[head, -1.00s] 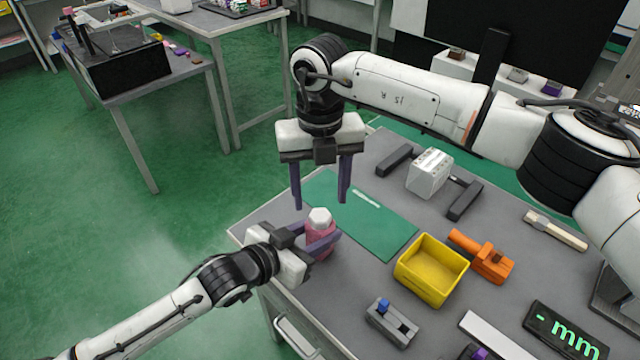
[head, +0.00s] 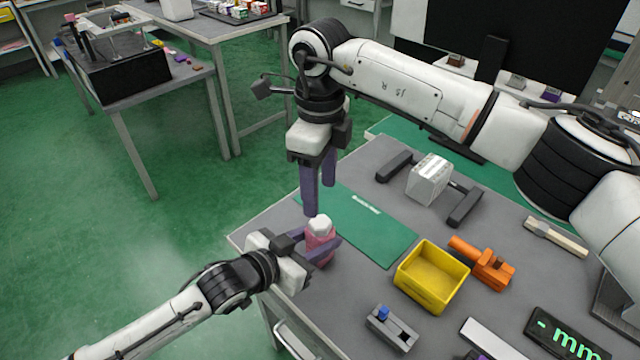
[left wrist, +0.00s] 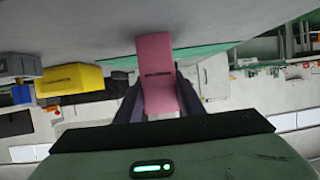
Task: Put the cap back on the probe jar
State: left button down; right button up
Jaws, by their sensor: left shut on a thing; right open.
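The pink probe jar (head: 319,251) is upright at the near left edge of the table, with a white faceted cap (head: 320,226) on its top. I cannot tell whether the cap is seated tight. My left gripper (head: 317,243) is shut on the jar's body from the left; in the left wrist view the jar (left wrist: 158,75) fills the space between the fingers. My right gripper (head: 319,199) points down just above the cap, open and empty. Its near fingertip is close to the cap, and I cannot tell whether it touches.
A green mat (head: 372,228) lies behind the jar. A yellow bin (head: 432,283), an orange fixture (head: 485,265), a grey block with a blue knob (head: 391,325) and a white box on a dark stand (head: 429,178) stand to the right. The mat is mostly bare.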

aim_at(320, 221)
notch_tip(320, 221, down, 8)
jog(key=shift+f, duration=0.1)
dwell(0.4)
jog(key=c, duration=1.2)
jog(key=o, duration=1.3)
jog(key=shift+c, duration=0.2)
notch_tip(320, 221, up, 12)
